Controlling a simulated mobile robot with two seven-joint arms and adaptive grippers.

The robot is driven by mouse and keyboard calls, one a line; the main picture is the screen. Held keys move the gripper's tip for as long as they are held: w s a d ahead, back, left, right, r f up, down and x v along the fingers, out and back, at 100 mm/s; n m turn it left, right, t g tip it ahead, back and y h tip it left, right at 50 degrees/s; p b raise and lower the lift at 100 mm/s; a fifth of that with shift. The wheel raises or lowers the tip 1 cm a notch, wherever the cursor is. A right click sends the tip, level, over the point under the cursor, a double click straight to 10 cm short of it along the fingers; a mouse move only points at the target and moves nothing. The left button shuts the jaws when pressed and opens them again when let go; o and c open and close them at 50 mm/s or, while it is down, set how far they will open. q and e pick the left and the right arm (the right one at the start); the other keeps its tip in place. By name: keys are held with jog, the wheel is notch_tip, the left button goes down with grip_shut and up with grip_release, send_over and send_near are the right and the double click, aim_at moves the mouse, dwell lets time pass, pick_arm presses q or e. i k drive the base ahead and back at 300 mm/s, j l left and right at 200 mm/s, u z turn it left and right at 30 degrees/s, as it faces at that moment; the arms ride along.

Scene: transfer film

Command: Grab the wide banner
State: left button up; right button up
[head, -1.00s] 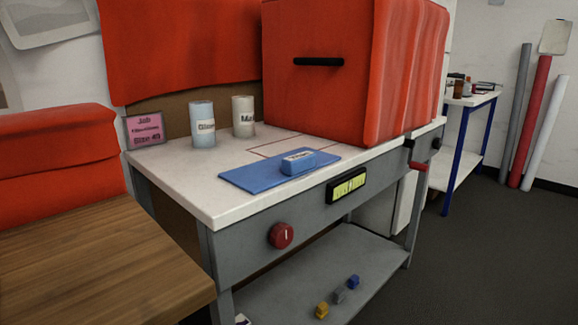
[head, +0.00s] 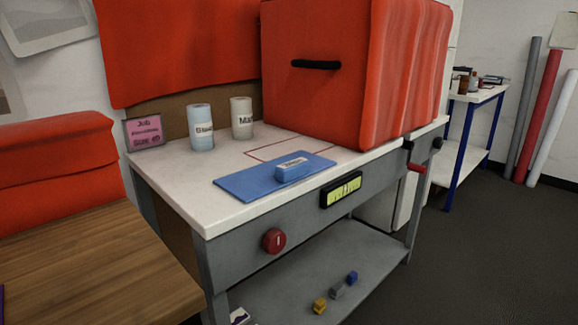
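Nothing in view is clearly marked as the wide banner. Three long rolls lean against the wall at the far right: a grey roll (head: 524,105), a red roll (head: 543,105) and a white roll (head: 553,128). A pale sheet or tag (head: 563,30) is by the red roll's top. A large red draped block (head: 315,100) with a black handle slot stands on the grey workbench (head: 190,205), and a red sheet (head: 180,50) hangs behind it. Neither of my grippers is in view.
The bench holds a pink job sign (head: 144,132), two labelled cups (head: 201,130) (head: 242,118), and a blue block (head: 291,169) on a blue mat (head: 240,184). A wooden table (head: 90,265) stands at lower left. Dark floor (head: 480,260) is clear at right.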

aim_at(248, 185)
jog(key=l+u, duration=0.35)
jog(key=l, duration=1.35)
jog(key=i, duration=0.05)
